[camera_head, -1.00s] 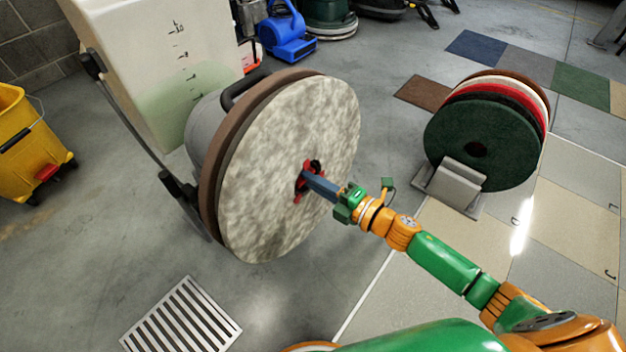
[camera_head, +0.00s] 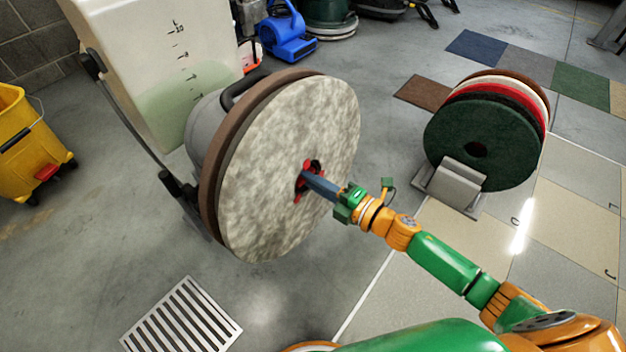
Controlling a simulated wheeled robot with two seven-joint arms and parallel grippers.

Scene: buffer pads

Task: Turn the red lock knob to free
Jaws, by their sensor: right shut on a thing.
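The red lock knob (camera_head: 299,187) sits in the dark center hole of a mottled grey-white pad (camera_head: 270,140) on a tipped-back floor machine (camera_head: 205,125). My right gripper (camera_head: 308,181) reaches in from the right, its blue-grey fingers shut on the knob. The fingers hide part of the knob, so its turn angle is hard to read. My left gripper is not in view.
A rack (camera_head: 455,187) of round green, red, white and brown pads stands at the right. A yellow mop bucket (camera_head: 25,150) is at the left. A floor drain grate (camera_head: 182,318) lies in front. Blue equipment (camera_head: 288,35) is behind.

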